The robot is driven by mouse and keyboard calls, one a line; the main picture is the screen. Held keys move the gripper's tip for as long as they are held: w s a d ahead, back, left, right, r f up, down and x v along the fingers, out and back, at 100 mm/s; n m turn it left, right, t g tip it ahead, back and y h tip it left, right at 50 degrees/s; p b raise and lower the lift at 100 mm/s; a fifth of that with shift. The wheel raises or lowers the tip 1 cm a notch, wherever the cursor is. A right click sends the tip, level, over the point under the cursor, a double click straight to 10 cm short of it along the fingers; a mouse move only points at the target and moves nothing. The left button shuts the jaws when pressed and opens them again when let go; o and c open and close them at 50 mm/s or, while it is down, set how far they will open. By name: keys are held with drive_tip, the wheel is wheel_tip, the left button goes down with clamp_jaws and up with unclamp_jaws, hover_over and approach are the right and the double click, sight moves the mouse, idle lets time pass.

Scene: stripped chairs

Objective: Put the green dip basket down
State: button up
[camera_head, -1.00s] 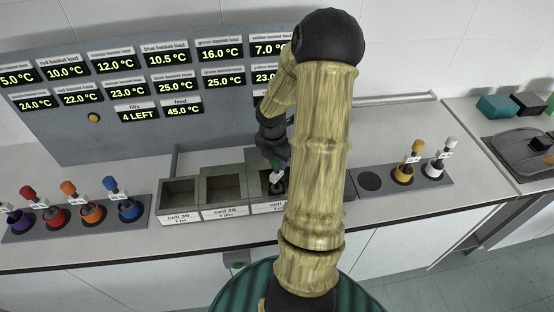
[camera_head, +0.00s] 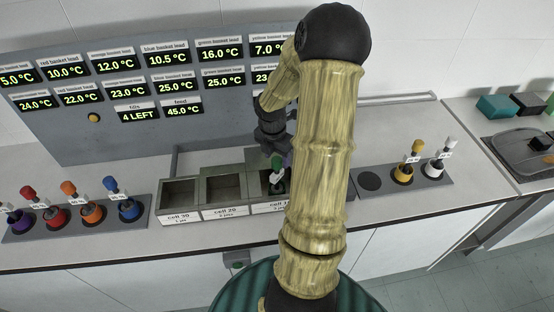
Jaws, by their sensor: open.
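The green dip basket (camera_head: 276,162) has a green knob and a pale tag. It stands upright in the rightmost open cell (camera_head: 256,207), which is partly hidden behind my arm. My gripper (camera_head: 279,156) is open, right at the top of the green knob. The fingers are small and dark here, so I cannot tell whether they touch the knob. The basket's lower part is hard to make out inside the cell.
The cells marked 30 (camera_head: 180,193) and 20 (camera_head: 223,187) look empty. A left rack (camera_head: 75,221) holds purple, red, orange and blue baskets. A right rack (camera_head: 385,190) holds yellow and white ones beside an empty round hole (camera_head: 370,181). A display panel (camera_head: 150,85) stands behind.

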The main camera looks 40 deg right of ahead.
wheel_tip(320, 180, up, 10)
drive_tip(key=a, duration=0.1)
drive_tip(key=shift+s, duration=0.15)
drive_tip(key=shift+a+f, duration=0.1)
drive_tip(key=shift+a, duration=0.05)
idle(0.5)
drive_tip(key=s+a+m+t, duration=0.1)
drive_tip(key=s+a+m, duration=0.2)
drive_tip(key=a+m, duration=0.7)
drive_tip(key=s+a+m+t+y, duration=0.1)
drive_tip(key=s+a+m, duration=0.2)
drive_tip(key=a+m, duration=0.7)
drive_tip(key=a+f, duration=0.1)
drive_tip(key=a, duration=0.3)
drive_tip(key=shift+s+m, duration=0.3)
drive_tip(key=shift+s, duration=0.1)
